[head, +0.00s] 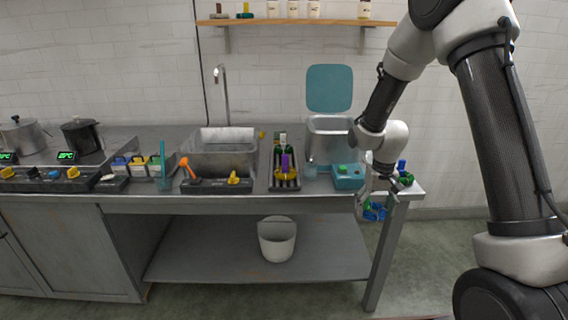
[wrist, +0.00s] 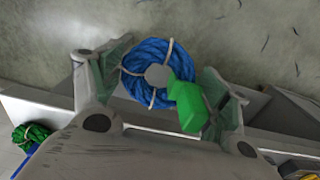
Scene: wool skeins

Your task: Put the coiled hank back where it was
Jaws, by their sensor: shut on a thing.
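The coiled hank, blue with pale ties (wrist: 135,85), sits between the two fingers of my gripper (wrist: 168,68) in the wrist view. A green piece (wrist: 187,105) lies against its right side near the right finger. My gripper (head: 368,196) is shut on the hank. In the head view the blue hank (head: 374,213) hangs below the tabletop level, by the right front corner of the counter. A green hank (wrist: 30,134) shows at the lower left of the wrist view, and green also shows on the counter's right end (head: 407,179).
The metal counter (head: 330,196) carries a teal box (head: 348,178), a metal basin (head: 328,150), a dark rack with bottles (head: 284,183), a sink (head: 223,158) and tools. A white bucket (head: 276,240) stands on the lower shelf. Floor is open right of the counter.

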